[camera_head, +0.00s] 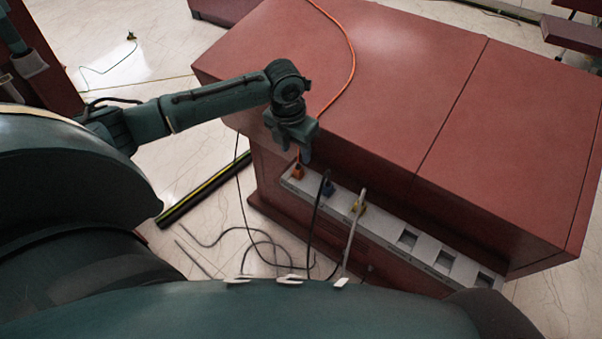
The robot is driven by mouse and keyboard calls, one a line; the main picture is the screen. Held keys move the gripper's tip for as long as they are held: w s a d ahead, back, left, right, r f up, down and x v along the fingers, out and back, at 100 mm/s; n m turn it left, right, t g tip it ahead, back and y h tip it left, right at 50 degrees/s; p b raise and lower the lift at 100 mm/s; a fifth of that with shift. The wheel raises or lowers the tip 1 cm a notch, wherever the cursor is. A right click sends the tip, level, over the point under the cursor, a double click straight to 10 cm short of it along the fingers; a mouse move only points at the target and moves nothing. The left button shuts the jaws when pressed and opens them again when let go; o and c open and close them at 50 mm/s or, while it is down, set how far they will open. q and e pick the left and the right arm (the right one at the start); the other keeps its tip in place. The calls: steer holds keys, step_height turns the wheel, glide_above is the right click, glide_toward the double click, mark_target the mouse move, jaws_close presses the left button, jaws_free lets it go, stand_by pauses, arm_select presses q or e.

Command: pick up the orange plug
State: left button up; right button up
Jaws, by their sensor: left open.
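The orange plug (298,171) sits at the left end of a grey socket strip (388,232) on the side of the red cabinet. An orange cable (352,62) runs over the cabinet top and down behind my left gripper to the plug. My left gripper (304,158) points down just above the plug and is open. Its fingers are small and partly overlap in this view, and I cannot tell whether they touch the plug or cable. My right gripper does not show.
The red cabinet (400,85) stands close under my left arm. Loose black cables (265,243) and a black-yellow floor strip (205,188) lie on the floor.

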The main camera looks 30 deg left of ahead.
mark_target(298, 168)
arm_select(q)
steer(key=f, duration=0.2)
steer(key=shift+w+f, duration=0.25)
steer(key=shift+f, duration=0.15)
steer(key=shift+w+a+f, duration=0.1)
steer(key=shift+w+f, duration=0.1)
steer(key=shift+f, duration=0.65)
steer(key=shift+w+a+f, duration=0.1)
steer(key=shift+w+f, duration=0.15)
steer(key=shift+f, duration=0.6)
steer(key=shift+w+a+f, duration=0.1)
steer(key=shift+w+f, duration=0.1)
steer(key=shift+f, duration=0.65)
jaws_close()
